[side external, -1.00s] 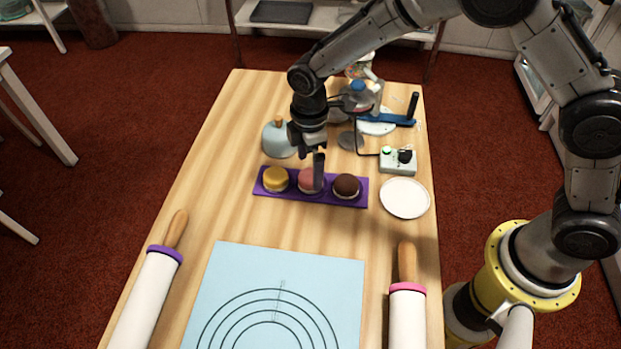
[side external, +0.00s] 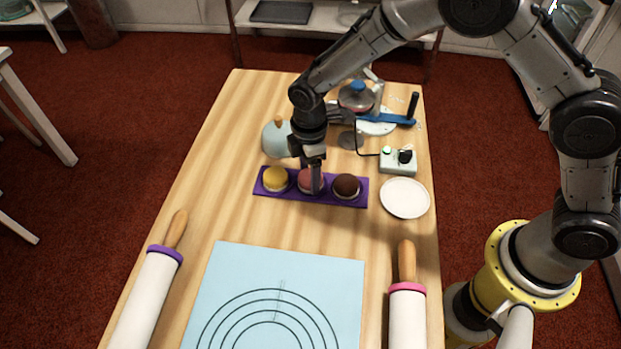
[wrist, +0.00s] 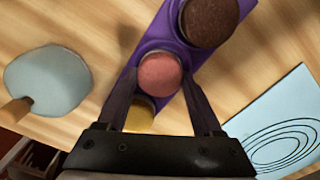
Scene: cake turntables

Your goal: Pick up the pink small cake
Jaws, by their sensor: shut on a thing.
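The pink small cake (side external: 306,182) is the middle of three cakes on a purple tray (side external: 275,195). It also shows in the wrist view (wrist: 160,74), between the two fingers. My gripper (side external: 314,188) reaches down to the tray and is shut on the pink cake, with a finger on each side of it. One finger hides part of the cake in the side view. The cake appears to be still at tray level.
A yellow cake (side external: 275,178) and a brown cake (side external: 346,186) flank it closely on the tray. A white plate (side external: 405,198) lies to the right. A pale blue dome with a wooden knob (side external: 277,140) stands behind the tray. A blue mat (side external: 270,270) lies in front.

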